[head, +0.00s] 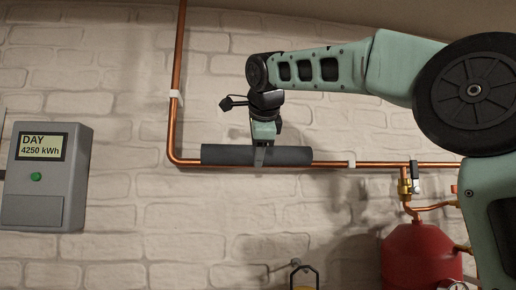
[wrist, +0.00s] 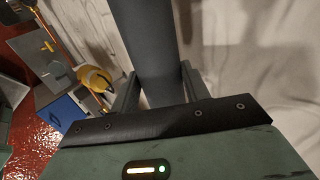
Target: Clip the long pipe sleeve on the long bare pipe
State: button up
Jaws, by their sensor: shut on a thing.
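The long pipe sleeve (head: 220,153) is a dark grey tube. It lies level along the copper pipe (head: 325,163) on the white brick wall, near the pipe's left bend. My gripper (head: 260,155) points down and is shut on the sleeve near its middle. In the wrist view, the sleeve (wrist: 147,45) runs between the two fingers (wrist: 156,95). The sleeve overlaps the pipe in the head view, and bare copper shows along its lower edge. I cannot tell whether it is clipped around the pipe or only in front of it.
A grey meter box (head: 47,176) is on the wall at the left. A brass valve (head: 405,187) and a red tank (head: 420,255) are at the lower right. White clips (head: 175,96) hold the pipe. The wrist view shows a blue and grey box (wrist: 62,112) on the red floor.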

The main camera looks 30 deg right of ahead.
jog(key=shift+x, duration=1.5)
jog(key=o, duration=1.1)
jog(key=b+v, duration=0.2)
jog(key=v, duration=1.5)
jog(key=shift+s+r, duration=0.1)
jog(key=shift+s, duration=0.05)
